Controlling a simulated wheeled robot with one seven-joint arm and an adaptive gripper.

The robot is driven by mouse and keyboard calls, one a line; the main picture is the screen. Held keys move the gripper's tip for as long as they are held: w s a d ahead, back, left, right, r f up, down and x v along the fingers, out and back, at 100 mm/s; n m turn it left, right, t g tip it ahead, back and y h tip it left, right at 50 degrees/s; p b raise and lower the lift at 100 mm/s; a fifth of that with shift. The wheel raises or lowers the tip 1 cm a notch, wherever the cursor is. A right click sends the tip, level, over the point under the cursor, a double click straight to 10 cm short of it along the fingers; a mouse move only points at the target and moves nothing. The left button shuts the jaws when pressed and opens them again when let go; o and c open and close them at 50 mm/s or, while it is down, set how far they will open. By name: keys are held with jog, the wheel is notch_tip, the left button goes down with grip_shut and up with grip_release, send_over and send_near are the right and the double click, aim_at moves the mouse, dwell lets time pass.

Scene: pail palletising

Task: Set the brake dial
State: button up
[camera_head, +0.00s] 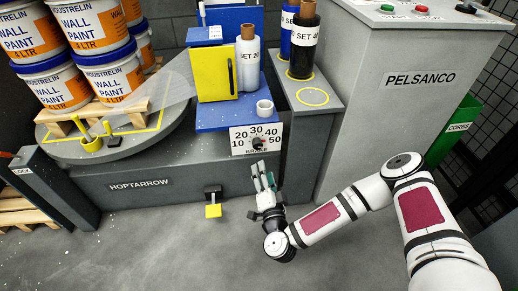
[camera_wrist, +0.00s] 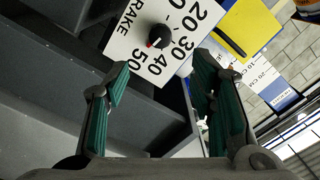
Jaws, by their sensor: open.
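The brake dial is a small dark knob (camera_head: 257,143) on a white plate (camera_head: 238,148) numbered 10 to 50 and lettered BRAKE. In the wrist view the black knob (camera_wrist: 160,36) shows a red mark on its side towards the 50, though the exact reading is hard to tell. My gripper (camera_head: 263,175) is just below the plate, fingers pointing up towards it. In the wrist view its two green-padded fingers (camera_wrist: 160,85) are apart with nothing between them, and the knob lies beyond the tips.
A blue shelf (camera_head: 222,116) above the plate holds a yellow block (camera_head: 211,78), a SET 20 roll (camera_head: 248,68) and a white ring (camera_head: 265,108). Pails (camera_head: 57,85) stand on the turntable (camera_head: 165,125). The floor in front is clear.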

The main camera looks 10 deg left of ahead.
aim_at(259, 146)
jog(key=b+x, duration=0.4)
jog(key=x, duration=0.9)
jog(key=shift+c, duration=0.2)
jog(key=c, duration=1.1)
